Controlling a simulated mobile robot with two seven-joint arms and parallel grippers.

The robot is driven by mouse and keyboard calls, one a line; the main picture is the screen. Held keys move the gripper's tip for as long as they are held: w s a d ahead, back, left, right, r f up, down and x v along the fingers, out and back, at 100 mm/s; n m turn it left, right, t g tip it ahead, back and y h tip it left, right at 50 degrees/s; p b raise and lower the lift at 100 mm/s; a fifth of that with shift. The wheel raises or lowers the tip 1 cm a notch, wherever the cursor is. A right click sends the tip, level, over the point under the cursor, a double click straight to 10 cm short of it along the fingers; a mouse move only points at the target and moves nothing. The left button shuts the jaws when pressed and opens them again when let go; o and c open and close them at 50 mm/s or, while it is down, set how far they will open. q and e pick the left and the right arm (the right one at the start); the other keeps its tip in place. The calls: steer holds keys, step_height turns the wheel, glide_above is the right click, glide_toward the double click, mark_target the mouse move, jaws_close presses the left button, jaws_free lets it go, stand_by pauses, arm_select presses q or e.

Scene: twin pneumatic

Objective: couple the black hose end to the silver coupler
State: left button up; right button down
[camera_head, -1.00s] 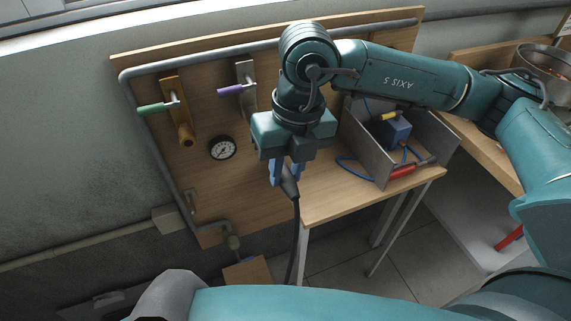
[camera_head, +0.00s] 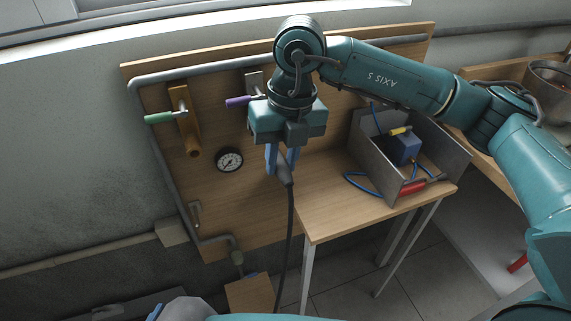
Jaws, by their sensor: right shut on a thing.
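My right gripper (camera_head: 282,160) has blue fingers pointing down in front of the wooden board. It is shut on the black hose end (camera_head: 285,172), and the black hose (camera_head: 287,225) hangs down from it. The silver coupler's plate (camera_head: 254,82) with its purple lever (camera_head: 243,100) is on the upper board. The coupler's lower part is hidden behind my right gripper, so I cannot tell the gap between it and the hose end. My left gripper is not in view.
A brass coupler (camera_head: 193,145) with a green lever (camera_head: 159,118) is on the left, near a pressure gauge (camera_head: 229,160). A grey bin (camera_head: 372,160) with a blue box stands on the wooden table (camera_head: 330,215) at the right. A pipe (camera_head: 150,130) edges the board.

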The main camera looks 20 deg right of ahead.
steer(key=shift+w+b, duration=0.1)
steer(key=shift+b, duration=0.4)
stand_by(1.7)
steer(key=shift+w, duration=1.75)
steer(key=c, duration=1.2)
jaws_free()
steer(key=shift+o, duration=0.2)
steer(key=shift+r, duration=0.3)
step_height(320, 180, up, 12)
steer(key=d, duration=0.1)
steer(key=shift+d+r, duration=0.25)
steer(key=shift+d, duration=0.1)
